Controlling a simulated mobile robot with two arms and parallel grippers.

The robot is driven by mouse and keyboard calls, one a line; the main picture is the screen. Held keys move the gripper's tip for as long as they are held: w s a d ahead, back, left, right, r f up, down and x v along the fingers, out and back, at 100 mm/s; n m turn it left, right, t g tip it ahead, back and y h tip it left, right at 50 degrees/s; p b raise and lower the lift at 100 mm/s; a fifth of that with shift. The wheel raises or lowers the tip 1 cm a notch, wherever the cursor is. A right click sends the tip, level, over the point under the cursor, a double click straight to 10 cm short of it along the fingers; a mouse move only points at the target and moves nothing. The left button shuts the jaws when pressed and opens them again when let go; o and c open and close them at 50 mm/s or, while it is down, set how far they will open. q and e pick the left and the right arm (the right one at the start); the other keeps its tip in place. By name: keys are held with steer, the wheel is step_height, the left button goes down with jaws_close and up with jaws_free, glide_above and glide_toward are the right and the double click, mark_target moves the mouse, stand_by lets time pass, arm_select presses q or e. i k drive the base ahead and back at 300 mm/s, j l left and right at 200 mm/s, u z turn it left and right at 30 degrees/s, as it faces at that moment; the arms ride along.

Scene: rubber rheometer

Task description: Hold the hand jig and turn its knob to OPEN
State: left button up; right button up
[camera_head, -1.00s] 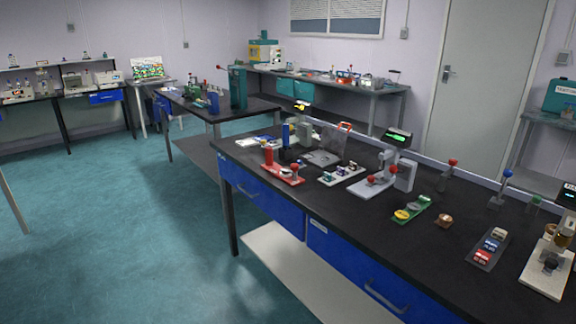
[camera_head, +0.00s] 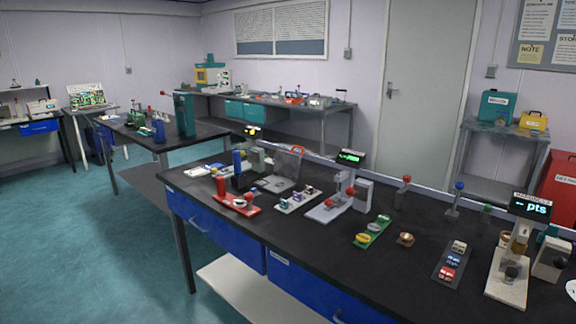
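No label shows me which item is the hand jig, and no OPEN mark is readable. Several small fixtures stand on the black bench (camera_head: 330,262). A red-based fixture (camera_head: 238,206) has a red upright cylinder and a red ball knob. A pale stand (camera_head: 326,212) with a red knob is under a green-lit display. A green plate (camera_head: 370,234) carries yellow and green round parts. A small brown round piece (camera_head: 405,239) lies to its right. Neither of my grippers is in view.
A dark tray of coloured blocks (camera_head: 451,262) and a hardness tester (camera_head: 510,270) stand at the right. Upright pins with red (camera_head: 403,190) and blue (camera_head: 456,198) tops stand along the back edge. Open teal floor (camera_head: 110,245) lies at the left.

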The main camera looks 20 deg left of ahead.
mark_target(248, 197)
steer(key=i+j+z, duration=0.15)
steer(key=j, duration=0.25)
steer(key=i+j+z, duration=0.2)
steer(key=j, duration=0.2)
steer(key=i+j+z, duration=0.15)
steer(key=j, duration=0.25)
steer(key=j+z, duration=0.15)
steer(key=j, duration=0.3)
steer(key=i+j+z, duration=0.2)
steer(key=j, duration=0.25)
steer(key=k, duration=0.05)
